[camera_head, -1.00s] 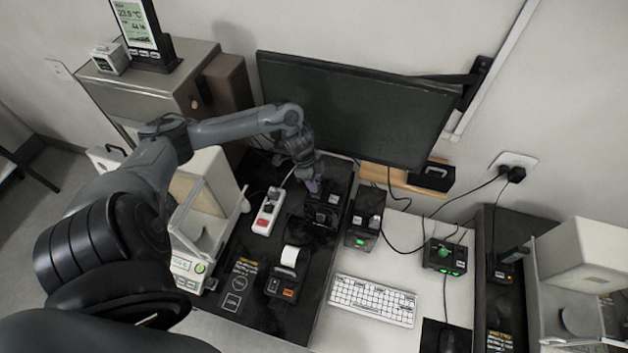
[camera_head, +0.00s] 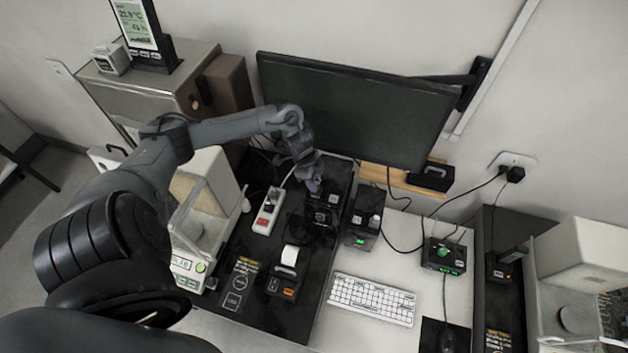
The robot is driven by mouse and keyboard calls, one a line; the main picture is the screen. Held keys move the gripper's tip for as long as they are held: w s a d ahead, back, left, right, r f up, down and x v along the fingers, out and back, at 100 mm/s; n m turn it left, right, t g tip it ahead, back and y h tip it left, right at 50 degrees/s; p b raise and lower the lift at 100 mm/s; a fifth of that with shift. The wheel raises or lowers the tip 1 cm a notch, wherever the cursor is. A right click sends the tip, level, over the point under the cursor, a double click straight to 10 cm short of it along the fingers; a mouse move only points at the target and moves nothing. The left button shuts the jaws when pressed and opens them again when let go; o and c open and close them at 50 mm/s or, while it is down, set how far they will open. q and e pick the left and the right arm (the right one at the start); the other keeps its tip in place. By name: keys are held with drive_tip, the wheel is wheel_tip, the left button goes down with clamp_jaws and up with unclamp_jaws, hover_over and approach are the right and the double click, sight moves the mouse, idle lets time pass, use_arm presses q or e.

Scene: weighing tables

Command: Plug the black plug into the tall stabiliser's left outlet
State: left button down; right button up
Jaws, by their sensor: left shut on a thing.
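My left gripper (camera_head: 315,187) is small in the head view, pointing down over the black devices behind the middle of the dark slab. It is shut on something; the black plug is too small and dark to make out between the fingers. Just below the fingertips is a low black device (camera_head: 320,216) with a pale label; I cannot tell whether anything touches it. To its right stands a tall black box (camera_head: 362,239) with a green display, which looks like the tall stabiliser. Its outlets are too small to tell apart. My right gripper is not in view.
A white power strip (camera_head: 264,224) with a red switch lies left of the gripper. A small printer (camera_head: 283,284), a balance (camera_head: 188,268) and a keyboard (camera_head: 372,300) stand nearer. The monitor (camera_head: 355,110) rises close behind my arm. Cables run to the wall socket (camera_head: 512,162).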

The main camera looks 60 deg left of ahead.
use_arm(q)
drive_tip(key=shift+f, duration=0.2)
idle(0.6)
drive_tip(key=shift+f+b, duration=0.35)
drive_tip(key=shift+f, duration=0.2)
drive_tip(key=shift+c, duration=1.3)
unclamp_jaws()
drive_tip(key=shift+p+v, duration=1.35)
drive_tip(key=shift+p, duration=0.05)
drive_tip(key=p+v, duration=0.4)
drive_tip(key=p, duration=0.1)
drive_tip(key=shift+r, duration=0.4)
